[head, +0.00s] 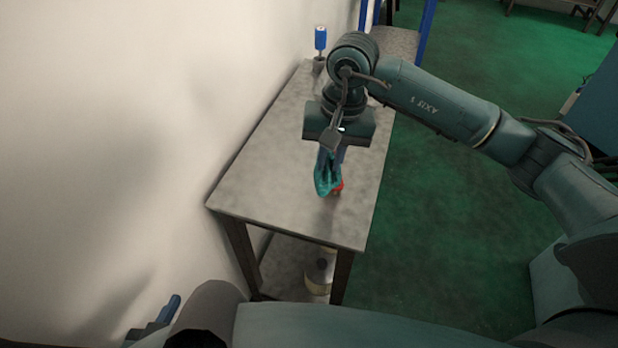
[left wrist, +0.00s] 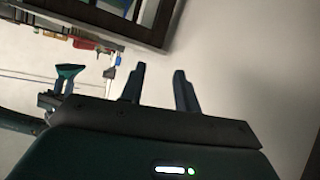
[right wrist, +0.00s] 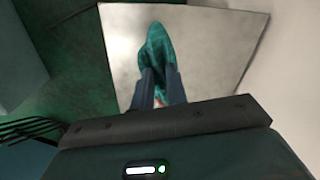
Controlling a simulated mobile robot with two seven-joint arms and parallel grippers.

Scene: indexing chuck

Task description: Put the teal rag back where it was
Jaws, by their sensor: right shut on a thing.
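The teal rag (head: 325,178) hangs in folds from my right gripper (head: 331,155), over the front part of the grey workbench (head: 285,190). In the right wrist view the rag (right wrist: 157,50) is pinched between the two fingers of the right gripper (right wrist: 160,75) and sticks out beyond them. I cannot tell whether its lower end touches the bench top. My left gripper (left wrist: 158,80) has its fingers apart with nothing between them, pointed at a pale wall away from the bench.
A small red thing (head: 338,187) shows right beside the rag, partly hidden by it. A blue-handled tool (head: 320,38) stands upright in a holder at the bench's far end. A pale round container (head: 320,270) sits on the lower shelf. The wall borders the bench's left side.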

